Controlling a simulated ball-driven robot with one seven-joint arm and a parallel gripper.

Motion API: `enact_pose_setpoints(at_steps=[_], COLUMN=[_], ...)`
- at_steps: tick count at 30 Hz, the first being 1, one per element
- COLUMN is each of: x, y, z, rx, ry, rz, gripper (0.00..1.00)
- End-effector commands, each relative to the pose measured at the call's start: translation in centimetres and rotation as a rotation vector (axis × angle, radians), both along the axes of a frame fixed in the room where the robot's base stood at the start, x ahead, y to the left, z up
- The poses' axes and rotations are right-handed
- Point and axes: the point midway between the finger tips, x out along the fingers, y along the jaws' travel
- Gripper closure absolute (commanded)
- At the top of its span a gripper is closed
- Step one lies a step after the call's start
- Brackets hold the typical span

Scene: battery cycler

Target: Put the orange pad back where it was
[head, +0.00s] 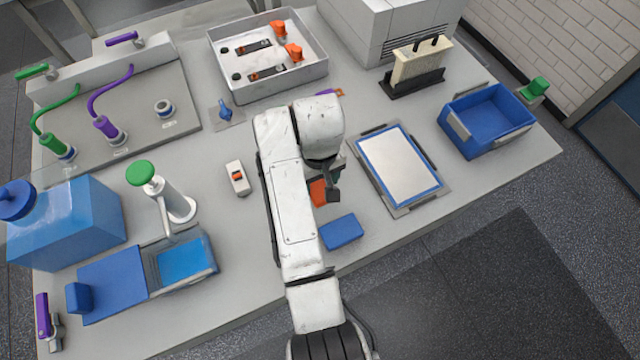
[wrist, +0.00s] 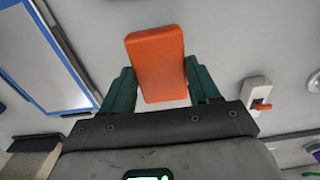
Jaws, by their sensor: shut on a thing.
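The orange pad (wrist: 156,62) is between the two green fingers of my gripper (wrist: 160,82) in the wrist view, with both fingers against its sides. In the head view a small part of the pad (head: 318,192) shows beside my wrist, and the rest is hidden by my arm. My gripper (head: 329,187) is shut on the pad over the front middle of the bench. The gap between the pad and the bench top is hard to judge.
A blue pad (head: 341,232) lies near the bench's front edge. A blue-edged plate (head: 398,165) lies to the right. A white switch box (head: 237,177) stands to the left, and a blue bin (head: 487,119) at the far right. Bare bench shows between the switch box and my arm.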

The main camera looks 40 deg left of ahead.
Motion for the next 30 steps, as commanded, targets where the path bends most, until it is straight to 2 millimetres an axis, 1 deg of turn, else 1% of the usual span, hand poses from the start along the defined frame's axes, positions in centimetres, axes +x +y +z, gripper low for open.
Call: enact_pose_setpoints(at_steps=[5,9,11,23,24,30], x=[0.6,0.5,0.5,0.5,0.5,0.5], y=[0.3,0.2,0.2,0.2,0.2,0.2], z=[-0.9,-2.9,-3.4,-4.0,-4.1,-4.0], rx=[-0.001,-0.002,-0.001,0.0,-0.001,-0.001], ry=[0.0,0.002,0.0,0.0,0.0,0.0], rz=[-0.001,0.0,0.0,0.0,0.0,0.0], gripper=[0.77,0.77,0.77,0.77,0.38,0.19])
